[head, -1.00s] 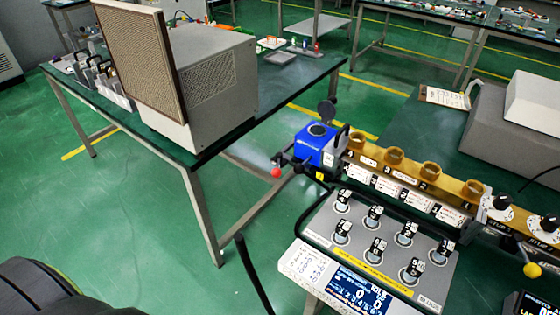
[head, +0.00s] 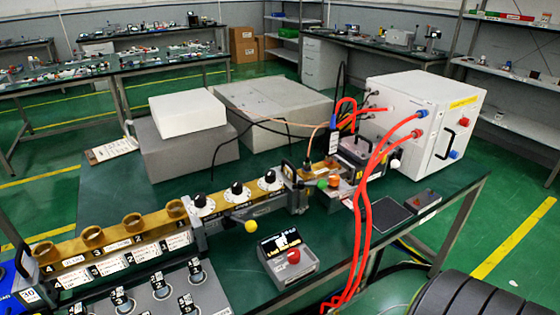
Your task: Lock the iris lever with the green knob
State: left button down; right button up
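A small green knob (head: 322,184) shows near the right end of the long brass-and-grey waveguide assembly (head: 120,238) in the head view. An orange knob (head: 334,181) sits right beside it. The lever under the green knob is too small to make out, and I cannot tell its position. A yellow ball knob (head: 250,226) on a dark lever sticks out from the assembly further left, below several black-and-white dials (head: 239,190). Neither of my grippers shows in this view.
A grey box with a display and red button (head: 288,258) stands in front of the assembly. Thick red hoses (head: 364,215) run from a white cabinet (head: 423,118) past the table's front edge. Grey and white boxes (head: 187,112) stand behind. A dark flat pad (head: 393,216) lies at right.

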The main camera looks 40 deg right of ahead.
aim_at(321, 184)
jog(key=z, duration=1.55)
